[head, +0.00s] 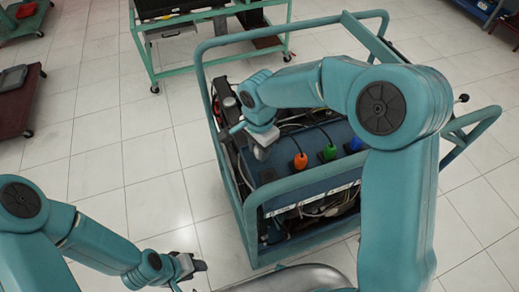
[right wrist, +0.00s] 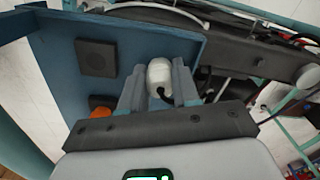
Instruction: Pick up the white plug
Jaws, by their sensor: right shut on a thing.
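The white plug (right wrist: 160,74) is between the two fingers of my right gripper (right wrist: 158,88) in the right wrist view, with a dark cable or opening at its near end. The right gripper is shut on it. In the head view my right gripper (head: 262,138) is over the left part of the blue panel (head: 283,148), and the pale plug (head: 261,154) shows just below the fingers. Whether the plug still touches the panel I cannot tell. My left gripper (head: 188,267) is low at the bottom left, away from the trainer; its finger opening is unclear.
Orange (head: 300,161), green (head: 330,153) and blue (head: 355,145) plugs stand in a row on the panel, right of my right gripper. A teal tube frame (head: 222,175) surrounds the trainer. A dark square socket (right wrist: 96,58) is on the panel.

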